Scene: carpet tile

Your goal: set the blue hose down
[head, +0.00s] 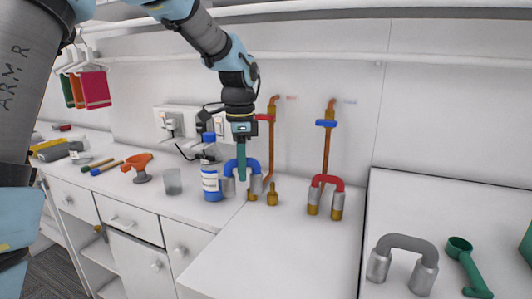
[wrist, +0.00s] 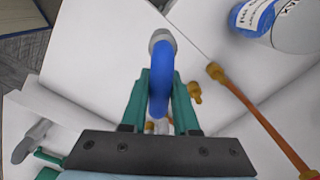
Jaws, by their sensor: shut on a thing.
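The blue hose (head: 252,164) is a U-shaped bend with grey end sleeves, standing with its ends down in the head view. My gripper (head: 241,176) is above it with green fingers, shut on the top of the bend. In the wrist view, the blue hose (wrist: 161,75) runs between the two fingers of my gripper (wrist: 160,82), with one grey end at the far side. A brass fitting shows under the right sleeve in the head view. I cannot tell whether the sleeve touches it.
A blue-labelled bottle (head: 211,184) stands close left of the hose. A brass stub (head: 272,193) and a copper pipe with a red valve (head: 271,140) are just right. A red hose (head: 327,182) sits on brass fittings further right. The white counter (head: 270,245) in front is clear.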

